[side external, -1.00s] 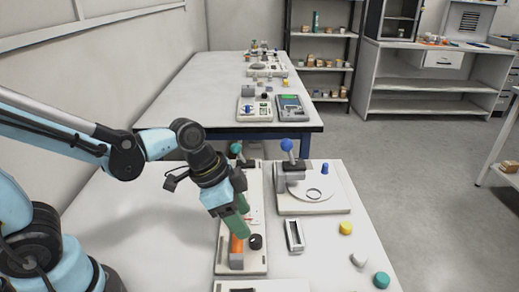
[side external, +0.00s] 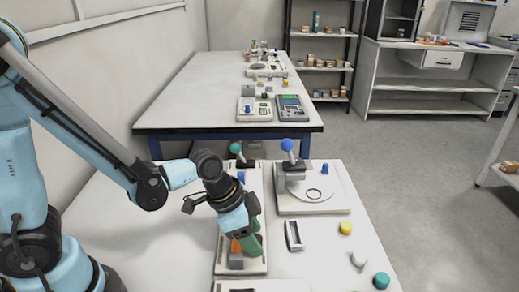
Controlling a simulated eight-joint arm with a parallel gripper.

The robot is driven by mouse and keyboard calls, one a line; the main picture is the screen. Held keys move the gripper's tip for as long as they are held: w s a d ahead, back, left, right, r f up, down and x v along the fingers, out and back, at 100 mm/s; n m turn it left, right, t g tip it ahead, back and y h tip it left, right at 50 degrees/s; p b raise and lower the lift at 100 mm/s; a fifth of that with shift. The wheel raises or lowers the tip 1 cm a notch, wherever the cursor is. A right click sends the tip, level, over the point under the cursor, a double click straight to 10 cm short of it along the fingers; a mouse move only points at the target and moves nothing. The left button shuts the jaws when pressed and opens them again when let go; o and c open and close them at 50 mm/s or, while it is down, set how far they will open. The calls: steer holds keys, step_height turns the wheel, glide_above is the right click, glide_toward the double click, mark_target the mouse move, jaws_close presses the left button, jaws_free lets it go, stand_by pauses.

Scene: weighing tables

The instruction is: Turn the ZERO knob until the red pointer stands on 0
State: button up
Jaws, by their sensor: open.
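A long white instrument board (side external: 222,262) lies on the near table under my gripper (side external: 251,246). My gripper is tilted downward and open, its green fingers low over the board's near part. The black knob seen on the board's right side earlier is now behind the fingers. I cannot tell whether they touch it. An orange and grey block (side external: 236,262) sits on the board just left of the fingers. The red pointer, the 0 mark and any ZERO lettering cannot be made out.
A blue knob (side external: 241,177) and a green ball (side external: 235,147) stand toward the board's far end. Right of it are a white device with a blue ball (side external: 287,145), a small grey frame (side external: 294,236), and yellow (side external: 346,228), white (side external: 358,259) and teal (side external: 381,280) pieces.

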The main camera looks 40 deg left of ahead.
steer(key=shift+c, duration=0.3)
steer(key=c, duration=1)
steer(key=shift+w+a+m+g+h, duration=0.1)
steer(key=shift+m+g+h, duration=0.2)
steer(key=shift+m, duration=0.75)
steer(key=shift+m+g+h, duration=0.2)
steer(key=shift+m+g, duration=0.1)
steer(key=shift+m, duration=0.75)
steer(key=o, duration=1.1)
steer(key=shift+c, duration=0.2)
steer(key=shift+r, duration=0.1)
steer(key=v, duration=1.2)
